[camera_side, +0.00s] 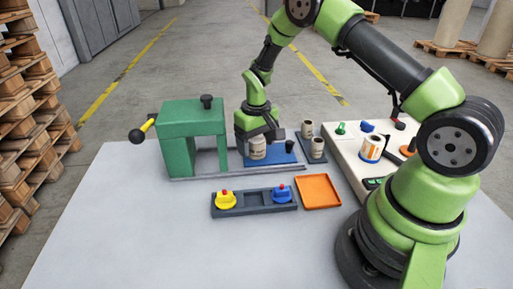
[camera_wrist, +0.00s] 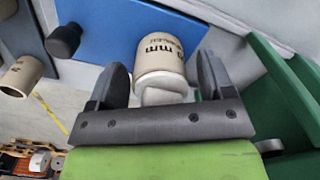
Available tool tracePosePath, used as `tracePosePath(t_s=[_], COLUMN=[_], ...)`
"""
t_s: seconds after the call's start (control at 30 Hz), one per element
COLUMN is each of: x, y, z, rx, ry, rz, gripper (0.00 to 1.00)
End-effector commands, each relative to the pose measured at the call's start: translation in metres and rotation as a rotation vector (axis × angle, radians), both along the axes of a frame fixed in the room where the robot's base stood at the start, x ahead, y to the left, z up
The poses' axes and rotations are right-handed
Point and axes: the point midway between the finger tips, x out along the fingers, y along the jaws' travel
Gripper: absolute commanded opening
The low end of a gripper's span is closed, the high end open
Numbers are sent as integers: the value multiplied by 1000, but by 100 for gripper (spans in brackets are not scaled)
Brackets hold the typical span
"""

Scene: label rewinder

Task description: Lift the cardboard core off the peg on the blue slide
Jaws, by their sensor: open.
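The beige cardboard core (camera_side: 258,152) with dark printing stands on the blue slide (camera_side: 276,160), at its left end. The peg under it is hidden. In the wrist view the core (camera_wrist: 168,45) lies between the two dark fingers of my gripper (camera_wrist: 162,64). The fingers are open, one on each side of the core, with a visible gap at each side. The blue slide (camera_wrist: 100,28) shows behind it. In the side view my gripper (camera_side: 258,142) is low over the core and partly covers its top.
A black knob (camera_side: 289,146) stands on the slide right of the core. The green press frame (camera_side: 190,125) is close on the left. Two more cores (camera_side: 317,148) stand at the right. An orange tray (camera_side: 317,191) and a dark fixture (camera_side: 253,202) lie in front.

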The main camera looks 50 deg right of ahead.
Motion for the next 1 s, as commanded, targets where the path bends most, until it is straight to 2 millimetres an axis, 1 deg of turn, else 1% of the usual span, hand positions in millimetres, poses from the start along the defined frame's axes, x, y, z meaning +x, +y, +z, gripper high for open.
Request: tracePosePath(t_s=[0.23,0.27,0.3,0.4,0.63,1.0], x=[0,0,0,0,0,0], y=[0,0,0,0,0,0], z=[-1,-1,-1,-1,2,29], rx=[0,0,0,0,0,-1], ry=[0,0,0,0,-1,-2], rz=[0,0,0,0,0,0], gripper=[75,70,61,40,40,40])
